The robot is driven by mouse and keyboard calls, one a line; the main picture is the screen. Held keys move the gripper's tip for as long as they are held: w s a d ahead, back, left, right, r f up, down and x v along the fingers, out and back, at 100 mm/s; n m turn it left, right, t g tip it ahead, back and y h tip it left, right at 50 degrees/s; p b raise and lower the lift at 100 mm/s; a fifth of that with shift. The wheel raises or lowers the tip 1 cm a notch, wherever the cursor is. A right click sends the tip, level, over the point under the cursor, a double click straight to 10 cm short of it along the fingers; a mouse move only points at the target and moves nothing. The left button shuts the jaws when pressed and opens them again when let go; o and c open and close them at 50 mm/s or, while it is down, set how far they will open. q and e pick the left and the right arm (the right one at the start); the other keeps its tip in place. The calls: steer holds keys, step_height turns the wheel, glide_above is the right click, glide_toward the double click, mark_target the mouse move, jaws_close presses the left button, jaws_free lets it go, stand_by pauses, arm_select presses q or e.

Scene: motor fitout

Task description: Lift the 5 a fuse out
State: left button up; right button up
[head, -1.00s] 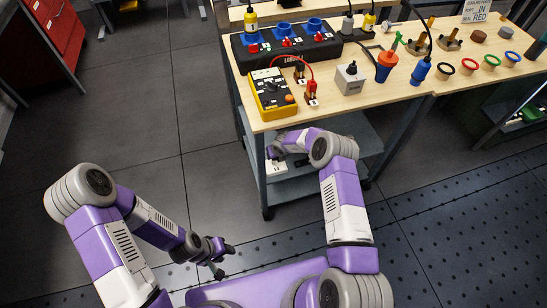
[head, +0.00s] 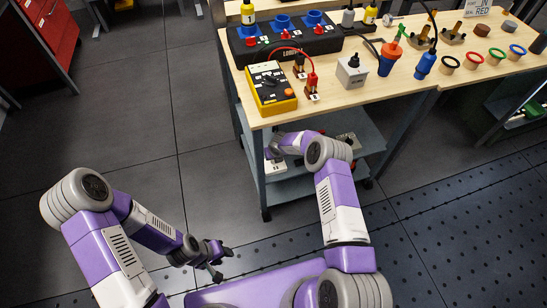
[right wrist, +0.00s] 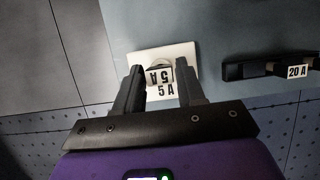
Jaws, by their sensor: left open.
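In the right wrist view the 5 A fuse (right wrist: 160,73), a small block with white "5 A" labels, sits at a white base plate (right wrist: 180,51) on a grey-blue surface. My right gripper (right wrist: 160,82) is open, with one dark finger on each side of the fuse. Gaps show between the fingers and the fuse; I see no contact. In the head view my right arm reaches to the lower shelf, and its fingertips are hard to make out there. My left gripper (head: 216,270) is open and empty above the floor.
A dark block labelled 20 A (right wrist: 285,68) lies to the right in the right wrist view. The bench top (head: 330,108) overhangs the lower shelf (head: 300,190). A yellow tester (head: 270,90) stands near its front left corner. The floor at left is clear.

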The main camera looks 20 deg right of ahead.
jaws_close()
steer(key=shift+r, duration=0.1)
steer(key=shift+r+p, duration=0.35)
steer(key=shift+r, duration=0.2)
step_height(320, 180, up, 3)
steer(key=shift+f+p, duration=0.2)
steer(key=shift+p, duration=0.4)
steer(key=s+b, duration=0.3)
steer(key=s, duration=1.5)
steer(key=shift+d+f, duration=0.2)
steer(key=shift+d, duration=0.15)
